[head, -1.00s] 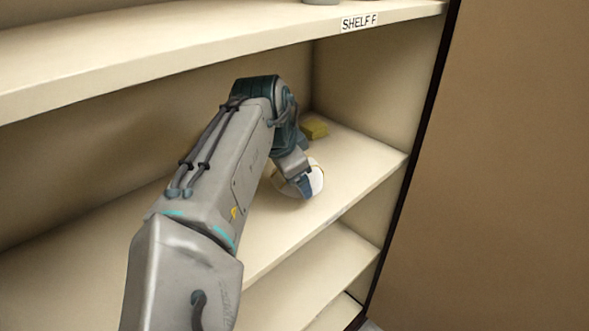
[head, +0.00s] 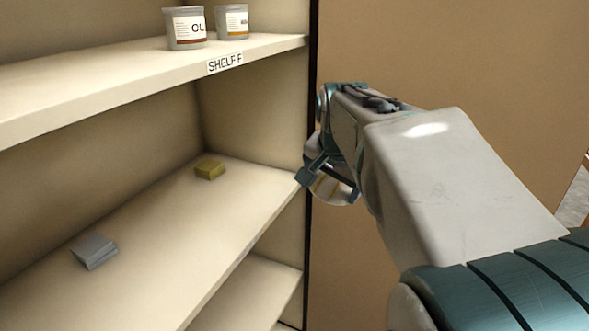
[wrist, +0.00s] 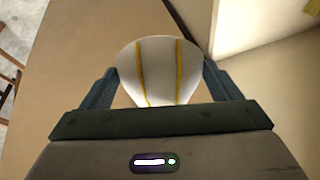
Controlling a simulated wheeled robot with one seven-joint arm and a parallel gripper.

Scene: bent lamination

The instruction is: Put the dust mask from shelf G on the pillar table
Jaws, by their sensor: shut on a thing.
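The dust mask (wrist: 158,65) is a white cup with two yellow straps, between the two fingers of my gripper (wrist: 156,88) in the wrist view. My gripper is shut on it. In the head view the mask (head: 330,190) hangs at my gripper (head: 328,182), partly hidden by the fingers. It is in the air just right of the shelf unit's right edge, in front of the brown wall. The pillar table cannot be made out.
The shelf board (head: 150,250) under the label "SHELF F" holds a yellow block (head: 209,169) and a grey block (head: 94,251). Two labelled tubs, a left one (head: 185,27) and a right one (head: 231,21), stand on the board above. The brown wall (head: 450,60) is bare.

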